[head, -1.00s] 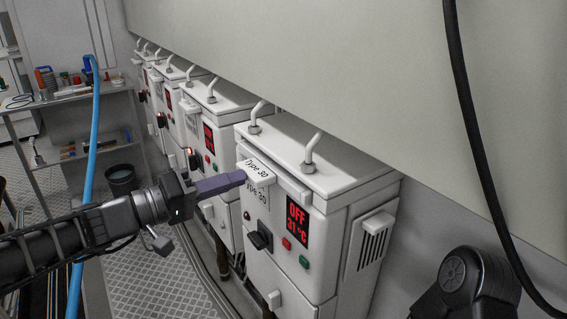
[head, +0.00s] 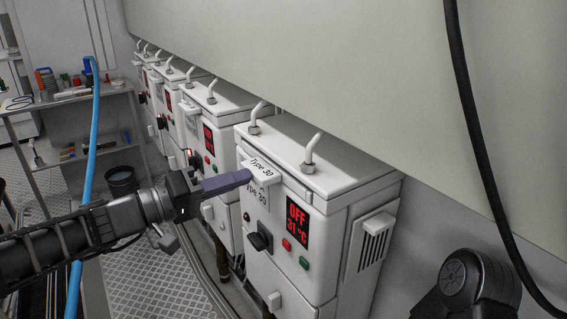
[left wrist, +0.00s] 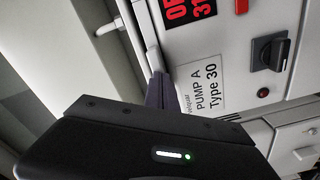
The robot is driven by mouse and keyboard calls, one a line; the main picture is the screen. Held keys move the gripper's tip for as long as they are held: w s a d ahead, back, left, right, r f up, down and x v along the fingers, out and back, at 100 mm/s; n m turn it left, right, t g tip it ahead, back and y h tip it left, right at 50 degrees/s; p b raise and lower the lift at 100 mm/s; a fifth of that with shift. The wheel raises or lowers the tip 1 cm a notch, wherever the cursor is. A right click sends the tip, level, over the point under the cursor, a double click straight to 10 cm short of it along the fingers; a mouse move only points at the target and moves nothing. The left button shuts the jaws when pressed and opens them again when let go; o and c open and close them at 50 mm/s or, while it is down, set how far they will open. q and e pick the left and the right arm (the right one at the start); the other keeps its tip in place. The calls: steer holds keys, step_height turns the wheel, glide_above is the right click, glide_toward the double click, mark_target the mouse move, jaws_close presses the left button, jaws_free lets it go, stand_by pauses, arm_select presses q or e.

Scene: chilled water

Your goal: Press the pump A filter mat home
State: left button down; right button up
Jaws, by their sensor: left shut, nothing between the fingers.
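The pump A unit (head: 282,255) is a white box at the front of the row; its display reads OFF 31 °C. In the left wrist view the fingers (left wrist: 162,92) are beside the "PUMP A Type 30" label (left wrist: 205,85), partly hidden by the gripper body. My right gripper is out of view.
Pipes (head: 311,150) rise from the unit's lid below a large pale overhang (head: 350,70). A black knob (head: 260,237) and buttons are below the mat. More similar units (head: 207,140) stand behind. A blue hose (head: 91,150) and a black cable (head: 480,150) hang nearby.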

arm_select(q)
steer(key=b+v, duration=0.1)
steer(key=v, duration=0.4)
steer(key=shift+b, duration=0.35)
stand_by(0.4)
steer(key=v, duration=0.8)
stand_by(0.5)
